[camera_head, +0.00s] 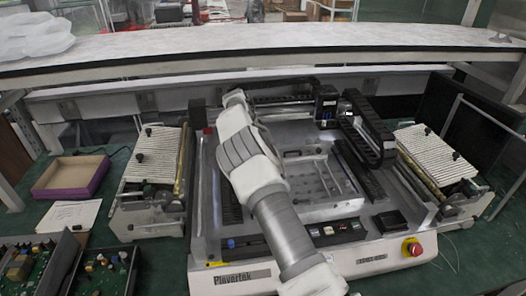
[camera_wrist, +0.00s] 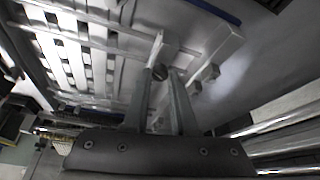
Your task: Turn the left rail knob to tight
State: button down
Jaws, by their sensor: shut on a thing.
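My gripper (camera_wrist: 162,75) is in the wrist view, with its two fingers reaching up from the dark palm. In the head view my arm crosses the left part of the machine (camera_head: 205,222) and hides the gripper and the knob. The inner tray with rails (camera_head: 318,172) shows to the right of my arm.
A black cable chain (camera_head: 368,135) and a camera head (camera_head: 327,104) stand at the back of the machine. A red stop button (camera_head: 415,248) is at the front right. Feeder racks (camera_head: 152,155) flank it. A shelf (camera_head: 260,45) runs across behind.

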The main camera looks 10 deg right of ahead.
dwell(0.4)
jog(key=c, duration=0.7)
grip_release()
jog(key=p+v, duration=0.1)
jog(key=v, duration=1.6)
jog(key=shift+r, duration=0.2)
